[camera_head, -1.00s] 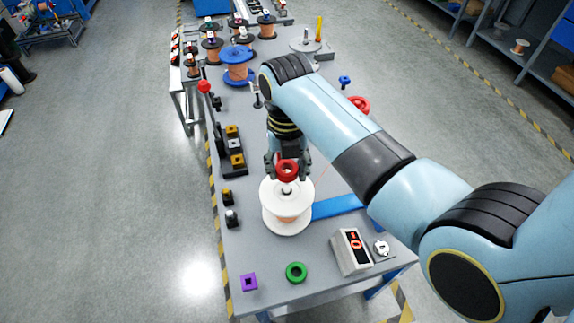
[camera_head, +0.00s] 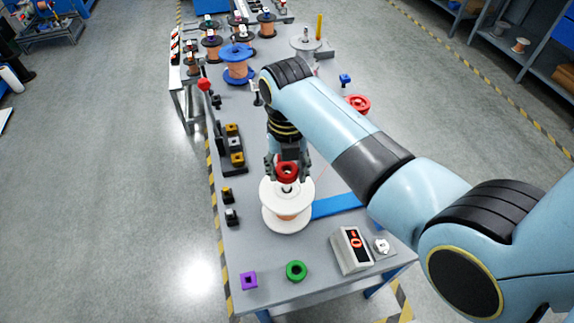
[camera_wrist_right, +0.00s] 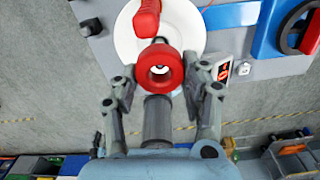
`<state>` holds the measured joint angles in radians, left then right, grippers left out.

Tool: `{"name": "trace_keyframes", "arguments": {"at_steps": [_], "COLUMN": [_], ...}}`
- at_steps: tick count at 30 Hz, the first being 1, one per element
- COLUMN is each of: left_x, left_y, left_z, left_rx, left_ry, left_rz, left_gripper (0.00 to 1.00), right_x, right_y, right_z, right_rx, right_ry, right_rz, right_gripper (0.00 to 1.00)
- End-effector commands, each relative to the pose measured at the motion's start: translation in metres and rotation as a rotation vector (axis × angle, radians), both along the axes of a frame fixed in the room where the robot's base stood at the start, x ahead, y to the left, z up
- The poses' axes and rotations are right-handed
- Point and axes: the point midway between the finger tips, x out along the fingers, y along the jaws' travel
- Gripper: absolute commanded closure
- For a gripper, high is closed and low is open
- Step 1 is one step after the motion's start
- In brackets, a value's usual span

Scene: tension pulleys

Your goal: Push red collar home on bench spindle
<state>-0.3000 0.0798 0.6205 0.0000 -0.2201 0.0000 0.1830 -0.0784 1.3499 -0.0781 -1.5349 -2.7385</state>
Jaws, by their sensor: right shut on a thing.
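The red collar (camera_head: 287,171) sits between the fingers of my right gripper (camera_head: 288,168), above the white-flanged spool (camera_head: 275,214) with copper-coloured winding. In the right wrist view the red collar (camera_wrist_right: 160,70) is a ring with a central hole, and my right gripper (camera_wrist_right: 160,82) is shut on it with a finger on each side. A spindle tip shows light in or just below the collar's hole. How far the collar is on the spindle cannot be told. My left gripper is not in view.
A green ring (camera_head: 296,270) and a purple square block (camera_head: 249,280) lie at the bench's front. A box with a red display (camera_head: 351,250) stands front right. A blue bar (camera_head: 337,206) lies right of the spool. Another red part (camera_head: 358,104) is farther back.

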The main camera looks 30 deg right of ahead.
Motion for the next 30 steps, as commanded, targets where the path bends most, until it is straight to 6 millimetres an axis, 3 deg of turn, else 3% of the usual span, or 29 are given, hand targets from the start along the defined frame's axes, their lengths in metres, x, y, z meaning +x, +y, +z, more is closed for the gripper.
{"name": "trace_keyframes", "arguments": {"at_steps": [15,30], "left_x": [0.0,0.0], "left_y": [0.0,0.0], "left_z": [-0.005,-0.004], "left_rx": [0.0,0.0], "left_ry": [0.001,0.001], "left_rz": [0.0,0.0], "left_gripper": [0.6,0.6], "right_x": [0.0,0.0], "right_y": [0.0,0.0], "right_z": [-0.018,-0.018], "right_rx": [0.0,0.0], "right_ry": [-0.001,0.0], "right_rz": [0.0,0.0], "right_gripper": [0.85,0.85]}}
